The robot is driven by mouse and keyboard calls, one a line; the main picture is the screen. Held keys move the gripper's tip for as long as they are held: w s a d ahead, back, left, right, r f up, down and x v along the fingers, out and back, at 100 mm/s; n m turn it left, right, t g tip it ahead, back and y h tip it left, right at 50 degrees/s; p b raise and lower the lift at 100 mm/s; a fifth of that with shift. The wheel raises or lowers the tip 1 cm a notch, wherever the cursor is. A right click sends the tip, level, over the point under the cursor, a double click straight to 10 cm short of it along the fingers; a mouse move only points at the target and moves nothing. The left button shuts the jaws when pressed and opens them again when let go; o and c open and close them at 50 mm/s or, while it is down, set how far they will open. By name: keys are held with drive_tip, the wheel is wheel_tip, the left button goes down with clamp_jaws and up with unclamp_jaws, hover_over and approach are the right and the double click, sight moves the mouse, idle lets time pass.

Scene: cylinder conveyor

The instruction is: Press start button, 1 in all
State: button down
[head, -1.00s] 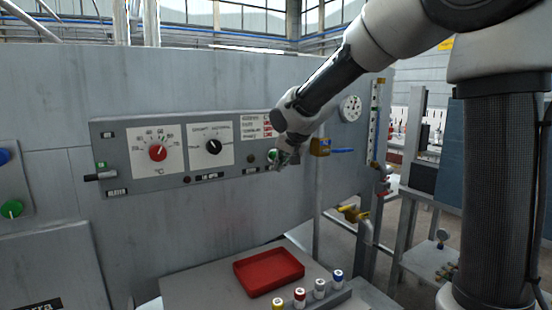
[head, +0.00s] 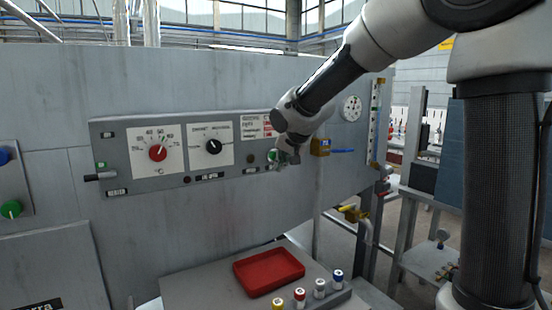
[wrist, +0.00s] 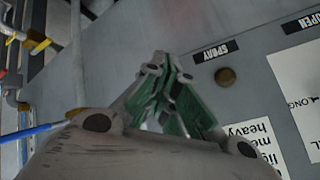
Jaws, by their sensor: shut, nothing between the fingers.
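My gripper (head: 286,160) is at the right end of the grey control panel (head: 225,172), close to its face. In the wrist view the gripper (wrist: 160,62) has its green-padded fingers together with nothing between them. A green round spot (head: 272,155) shows beside the fingers in the head view; I cannot tell whether it is a button or a finger pad. A green button (head: 12,209) sits on a separate box at the far left, well away from my gripper. No start label is readable. Contact between the fingertips and the panel cannot be told.
The panel has a red knob (head: 157,153) and a black knob (head: 213,146). A blue button (head: 4,155) is above the far-left green one. A yellow valve (head: 320,147) is just right of my gripper. Below are a red tray (head: 268,272) and several small capped cylinders.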

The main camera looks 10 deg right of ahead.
drive_tip(key=shift+w, duration=0.15)
drive_tip(key=shift+w+a, duration=0.1)
drive_tip(key=shift+w, duration=0.2)
drive_tip(key=shift+w+a, duration=0.15)
drive_tip(key=shift+w, duration=0.3)
idle(0.9)
drive_tip(key=shift+s, duration=0.1)
drive_tip(key=shift+s+d, duration=0.25)
drive_tip(key=shift+s, duration=0.55)
drive_tip(key=s, duration=0.1)
drive_tip(key=s+d, duration=0.1)
drive_tip(key=s, duration=0.2)
drive_tip(key=shift+s+d, duration=0.3)
drive_tip(key=shift+s, duration=0.05)
idle(0.7)
